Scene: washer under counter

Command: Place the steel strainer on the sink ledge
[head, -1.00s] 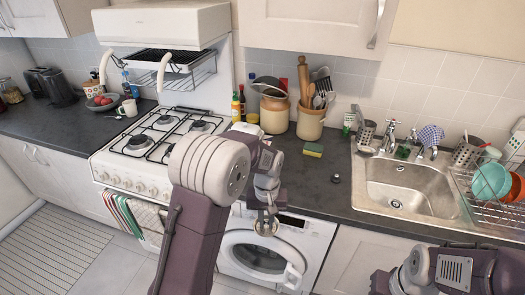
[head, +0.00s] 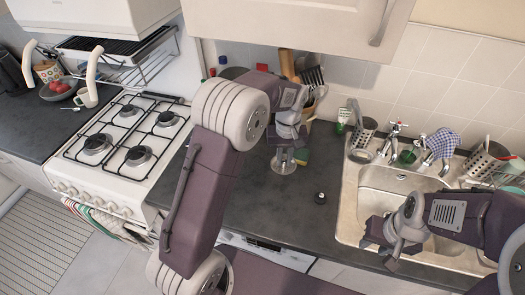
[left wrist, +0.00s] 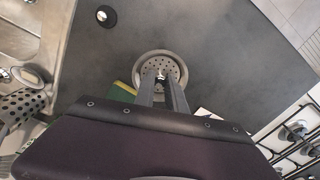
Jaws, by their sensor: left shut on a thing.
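The steel strainer (head: 284,166) is a round perforated metal disc with a small knob. My left gripper (head: 285,148) is shut on it over the dark counter, left of the sink. In the left wrist view the strainer (left wrist: 176,62) shows between the fingertips, face up; I cannot tell whether it touches the counter. The steel sink ledge (head: 349,200) borders the basin to the right of the strainer. My right gripper (head: 383,247) is over the basin's front left part; its jaw opening is unclear.
A small black knob-like piece (head: 320,198) lies on the counter between strainer and sink. A green-yellow sponge (left wrist: 122,92) is close to the strainer. A round metal dish (head: 360,156) and perforated cutlery holder (head: 363,135) stand at the ledge's back left. The hob (head: 130,140) is left.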

